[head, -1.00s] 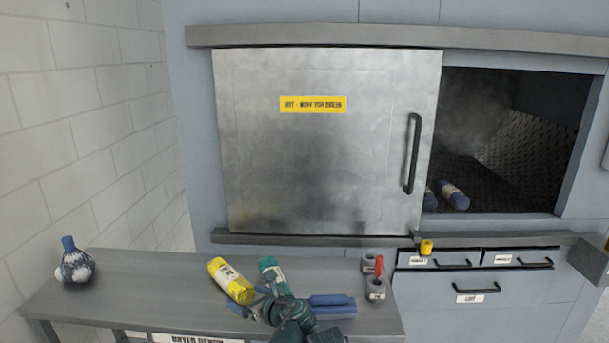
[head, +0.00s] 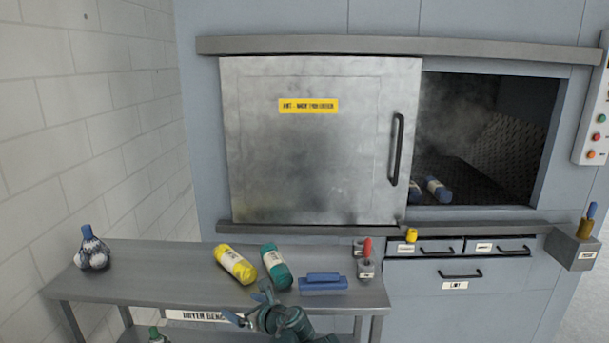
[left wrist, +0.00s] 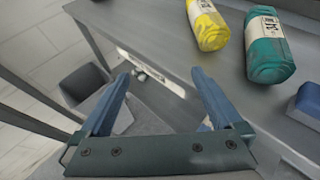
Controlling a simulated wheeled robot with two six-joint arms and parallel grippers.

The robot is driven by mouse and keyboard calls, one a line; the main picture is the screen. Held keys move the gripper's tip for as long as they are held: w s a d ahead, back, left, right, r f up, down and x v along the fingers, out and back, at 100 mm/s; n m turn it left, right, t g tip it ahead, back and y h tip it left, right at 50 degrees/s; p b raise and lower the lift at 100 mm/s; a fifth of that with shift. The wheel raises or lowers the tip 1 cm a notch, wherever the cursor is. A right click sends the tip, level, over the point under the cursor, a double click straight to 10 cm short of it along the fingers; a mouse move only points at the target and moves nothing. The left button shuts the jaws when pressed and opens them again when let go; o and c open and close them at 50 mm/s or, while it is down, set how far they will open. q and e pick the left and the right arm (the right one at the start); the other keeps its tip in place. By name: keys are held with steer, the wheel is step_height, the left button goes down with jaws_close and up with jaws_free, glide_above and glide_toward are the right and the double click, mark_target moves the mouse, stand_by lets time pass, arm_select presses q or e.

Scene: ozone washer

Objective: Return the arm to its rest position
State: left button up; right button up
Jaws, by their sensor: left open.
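My left gripper (head: 252,307) is open and empty in the head view, in front of the bench's front edge. In the left wrist view its two blue fingers (left wrist: 158,100) are spread with nothing between them. A yellow rolled bundle (head: 235,264) and a teal rolled bundle (head: 276,266) lie on the grey dryer bench (head: 150,275), beyond the gripper and apart from it. They also show at the top of the left wrist view, the yellow one (left wrist: 208,25) left of the teal one (left wrist: 268,48). My right gripper is not in view.
A blue block (head: 323,283) and a holder with a red-handled item (head: 366,262) stand on the bench's right. A blue-capped netted bundle (head: 92,250) stands at its left end. Blue rolls (head: 437,190) lie in the steaming chamber beside the partly open sliding door (head: 310,160).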

arm_select(q)
steer(key=s+a+f+n+g+h, duration=0.1)
steer(key=s+f+n+g+h, duration=0.5)
steer(key=n, duration=0.7)
steer(key=s+a+f+n+g+h, duration=0.1)
steer(key=s+f+n+g+h, duration=0.2)
steer(key=s+f+n, duration=0.75)
steer(key=s+d+r+p, duration=0.5)
steer(key=d+r, duration=0.4)
steer(key=d, duration=0.3)
steer(key=shift+r+g+y+p, duration=0.3)
steer(key=shift+g+y+p, duration=0.1)
steer(key=shift+p, duration=0.3)
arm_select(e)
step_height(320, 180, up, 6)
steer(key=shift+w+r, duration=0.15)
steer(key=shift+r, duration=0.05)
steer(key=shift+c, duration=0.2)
